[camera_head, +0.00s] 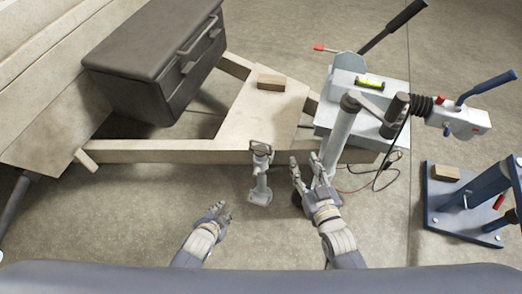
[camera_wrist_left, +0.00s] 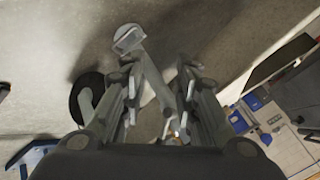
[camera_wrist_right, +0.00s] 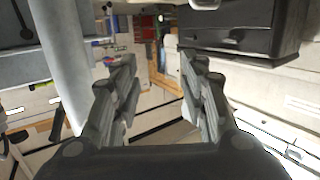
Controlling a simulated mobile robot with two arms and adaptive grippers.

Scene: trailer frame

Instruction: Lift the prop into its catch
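The grey metal prop (camera_head: 261,178) hangs down from a bracket (camera_head: 261,149) on the near side of the trailer frame, with its flat foot at the lower end. It also shows in the left wrist view (camera_wrist_left: 150,78), beyond the fingers. My left gripper (camera_head: 220,210) is open and empty, to the left of the prop's foot and apart from it. My right gripper (camera_head: 308,168) is open, right of the prop and close to the jockey wheel tube (camera_head: 340,137); in the right wrist view nothing is between its fingers (camera_wrist_right: 158,65). I cannot make out the catch.
The trailer's beige frame (camera_head: 160,151) crosses ahead, carrying a dark box (camera_head: 150,55) and a wood block (camera_head: 271,82). The coupling (camera_head: 460,118), cables and a spirit level (camera_head: 369,82) are on the right. A blue stand (camera_head: 445,205) is far right. Floor left of the prop is clear.

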